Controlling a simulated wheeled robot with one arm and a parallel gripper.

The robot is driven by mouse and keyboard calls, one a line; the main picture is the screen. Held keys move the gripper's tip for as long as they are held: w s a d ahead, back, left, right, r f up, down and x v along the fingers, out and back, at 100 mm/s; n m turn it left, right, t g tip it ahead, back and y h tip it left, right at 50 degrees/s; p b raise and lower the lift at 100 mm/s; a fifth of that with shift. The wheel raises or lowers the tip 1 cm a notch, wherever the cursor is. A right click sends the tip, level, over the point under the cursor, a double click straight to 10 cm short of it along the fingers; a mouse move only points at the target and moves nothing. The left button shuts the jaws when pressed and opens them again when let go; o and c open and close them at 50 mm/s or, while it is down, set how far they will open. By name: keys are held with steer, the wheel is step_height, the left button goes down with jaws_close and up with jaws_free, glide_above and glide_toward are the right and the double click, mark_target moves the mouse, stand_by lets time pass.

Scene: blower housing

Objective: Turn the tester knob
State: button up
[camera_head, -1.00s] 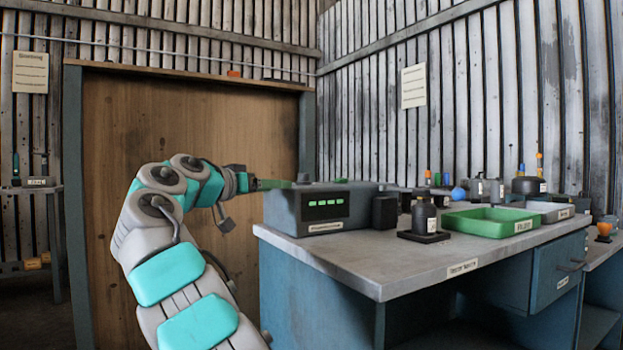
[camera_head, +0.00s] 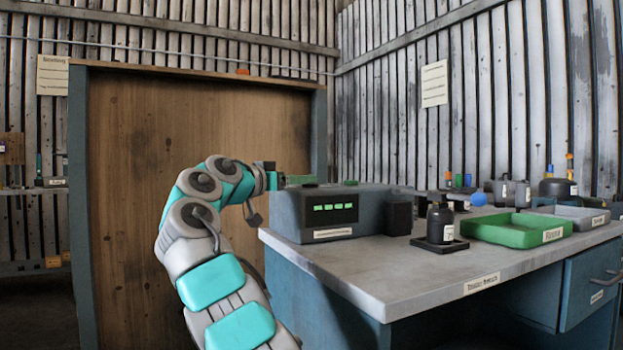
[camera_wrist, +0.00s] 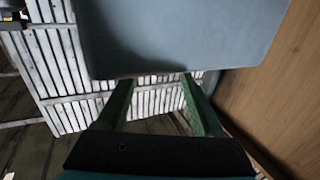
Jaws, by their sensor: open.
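The tester is a grey box (camera_head: 288,222) with a dark front panel and a green-lit display (camera_head: 334,208), on the left end of the bench. A small dark shape on its top left corner may be the knob; I cannot tell for sure. My gripper (camera_head: 300,180) is at the tester's upper left, its green fingers partly hidden there. In the wrist view my gripper (camera_wrist: 158,80) has its two green fingers spread apart with nothing between them. A large grey-blue surface (camera_wrist: 180,35), likely the tester's casing, lies just beyond the fingertips. No knob shows in the wrist view.
The bench (camera_head: 400,270) also carries a dark block (camera_head: 398,215) against the tester, a dark bottle (camera_head: 440,222) on a black base, a green tray (camera_head: 515,230) and a grey tray (camera_head: 575,217). A wooden panel (camera_head: 190,140) stands behind my arm. The bench front is clear.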

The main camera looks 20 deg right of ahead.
steer(key=x, duration=0.4)
steer(key=shift+w+d+p, duration=0.2)
steer(key=shift+d+p, duration=0.2)
jaws_close()
